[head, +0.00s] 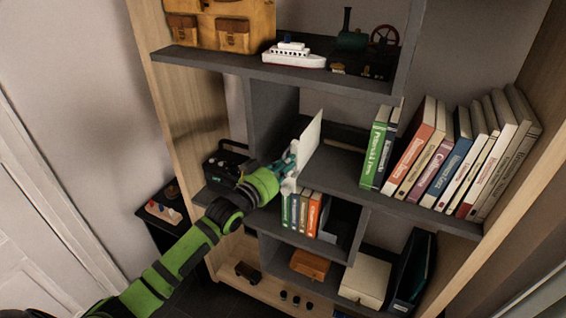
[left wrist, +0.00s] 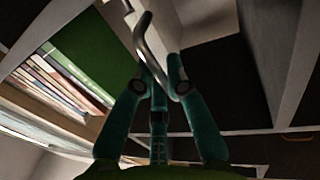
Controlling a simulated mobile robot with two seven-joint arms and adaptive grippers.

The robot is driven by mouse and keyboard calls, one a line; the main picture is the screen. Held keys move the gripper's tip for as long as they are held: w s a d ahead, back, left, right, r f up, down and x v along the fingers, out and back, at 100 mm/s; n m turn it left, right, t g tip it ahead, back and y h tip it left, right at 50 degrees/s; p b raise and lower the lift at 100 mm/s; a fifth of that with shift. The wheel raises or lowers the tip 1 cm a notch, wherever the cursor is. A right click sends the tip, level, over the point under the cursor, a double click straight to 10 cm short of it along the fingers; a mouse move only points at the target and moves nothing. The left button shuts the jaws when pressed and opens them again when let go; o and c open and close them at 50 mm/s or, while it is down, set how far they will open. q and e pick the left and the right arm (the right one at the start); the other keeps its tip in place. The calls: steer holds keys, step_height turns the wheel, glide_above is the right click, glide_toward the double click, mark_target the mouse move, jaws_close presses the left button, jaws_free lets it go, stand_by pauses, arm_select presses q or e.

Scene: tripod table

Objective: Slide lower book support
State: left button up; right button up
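A thin white upright panel (head: 308,142), which looks like a book support, stands at the left end of the middle shelf. My left gripper (head: 288,168), with teal fingers, is at its left side and partly covers its lower edge. In the left wrist view the two fingers (left wrist: 162,62) point up and are close together, with a bent metal rod (left wrist: 150,45) crossing between them. Whether they clamp the rod is unclear. A white surface (left wrist: 207,18) shows behind it. My right gripper is not in view.
Small green and orange books (head: 304,212) stand in the compartment just below the gripper. Larger books (head: 430,150) lean on the middle shelf at right. A toy ship (head: 292,55) is on the shelf above. The middle shelf (head: 345,172) is bare between panel and large books.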

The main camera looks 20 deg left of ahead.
arm_select(q)
steer(key=o, duration=0.4)
steer(key=shift+a, duration=0.1)
steer(key=shift+c, duration=0.2)
steer(key=shift+a, duration=0.1)
steer(key=v, duration=1.2)
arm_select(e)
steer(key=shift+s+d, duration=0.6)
arm_select(q)
steer(key=shift+a, duration=0.1)
